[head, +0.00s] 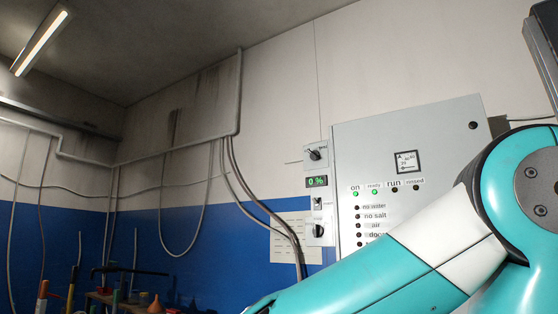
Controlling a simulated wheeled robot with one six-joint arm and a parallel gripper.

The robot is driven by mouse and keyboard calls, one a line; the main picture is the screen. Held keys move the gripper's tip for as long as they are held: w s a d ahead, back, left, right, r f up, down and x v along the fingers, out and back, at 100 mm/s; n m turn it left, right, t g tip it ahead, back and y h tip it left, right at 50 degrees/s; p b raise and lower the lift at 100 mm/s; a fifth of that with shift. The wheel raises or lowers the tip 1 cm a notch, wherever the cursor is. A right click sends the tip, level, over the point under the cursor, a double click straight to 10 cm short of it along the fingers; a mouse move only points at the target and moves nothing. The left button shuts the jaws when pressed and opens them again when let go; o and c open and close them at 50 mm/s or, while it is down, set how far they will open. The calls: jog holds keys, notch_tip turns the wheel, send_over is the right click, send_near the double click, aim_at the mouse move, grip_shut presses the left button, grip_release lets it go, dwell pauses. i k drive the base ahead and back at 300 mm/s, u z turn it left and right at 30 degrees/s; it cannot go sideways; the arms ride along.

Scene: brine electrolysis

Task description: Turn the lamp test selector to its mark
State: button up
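A narrow light-grey control strip (309,214) is on the wall at the left edge of the grey cabinet (440,130). It carries a dark upper rotary knob (315,154) and a dark lower rotary knob (318,230). Between them are a green display (317,182) reading "0 %" and a small switch (318,202). The knob labels are too small to read, so I cannot tell which is the lamp test selector or where its mark is. My teal and white arm crosses the lower right, in front of the cabinet. My gripper is out of view.
On the cabinet, the "on" lamp (355,194) and the "ready" lamp (375,191) are green; the "run" lamp (394,190) is dark. A pale notice (285,237) and cables (262,222) are left of the strip. Tools (72,285) stand at lower left.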

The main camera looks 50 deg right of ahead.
aim_at(314, 155)
jog(key=z, duration=0.4)
jog(key=i, duration=1.45)
jog(key=z, duration=0.7)
